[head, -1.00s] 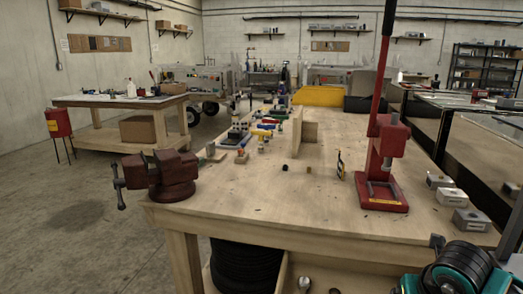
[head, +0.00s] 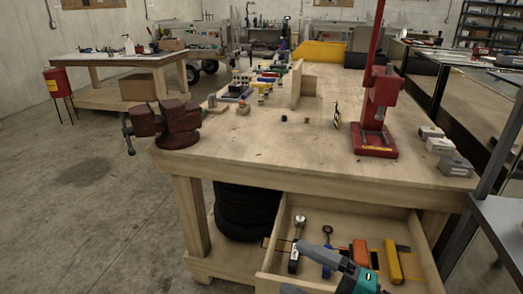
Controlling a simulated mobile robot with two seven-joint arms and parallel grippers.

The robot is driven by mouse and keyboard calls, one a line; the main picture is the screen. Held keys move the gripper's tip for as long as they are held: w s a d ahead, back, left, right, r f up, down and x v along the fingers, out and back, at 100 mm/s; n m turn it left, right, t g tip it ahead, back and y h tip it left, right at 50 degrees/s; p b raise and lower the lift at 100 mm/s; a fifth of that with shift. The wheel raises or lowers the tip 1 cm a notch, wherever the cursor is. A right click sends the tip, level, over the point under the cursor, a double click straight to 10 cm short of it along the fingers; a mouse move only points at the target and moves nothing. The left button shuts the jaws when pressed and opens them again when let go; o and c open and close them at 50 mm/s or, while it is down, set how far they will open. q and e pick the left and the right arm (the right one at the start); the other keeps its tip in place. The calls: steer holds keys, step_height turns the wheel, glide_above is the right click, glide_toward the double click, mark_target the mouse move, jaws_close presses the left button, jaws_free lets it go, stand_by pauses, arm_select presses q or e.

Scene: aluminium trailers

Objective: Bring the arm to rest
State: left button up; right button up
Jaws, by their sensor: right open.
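My right gripper (head: 293,267) shows at the bottom of the head view, teal and grey, with its fingers apart. It is over the open wooden drawer (head: 271,262) and its fingers look empty. The rest of the right arm is cut off by the lower edge. My left gripper is out of view.
The drawer holds a ratchet-like tool (head: 296,258), a blue-handled tool (head: 326,240), an orange item (head: 360,252) and a yellow item (head: 392,262). The workbench (head: 260,150) above carries a red vise (head: 178,130) and a red press (head: 376,125). Open floor lies left.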

steer(key=s+d+f+m+t+h, duration=0.1)
steer(key=d+f+m+t+h, duration=0.1)
steer(key=d+f+m+h, duration=0.6)
steer(key=s+d+f+m+t+h, duration=0.15)
steer(key=f+m+h, duration=0.4)
steer(key=m, duration=0.55)
steer(key=s+d+f+m+g, duration=0.1)
steer(key=s+f+m+g, duration=0.1)
steer(key=s+f, duration=0.3)
step_height(320, 180, down, 3)
steer(key=shift+s+m+g+h, duration=0.2)
steer(key=shift+m+g+h, duration=0.15)
steer(key=shift+m, duration=0.45)
steer(key=shift+c, duration=0.4)
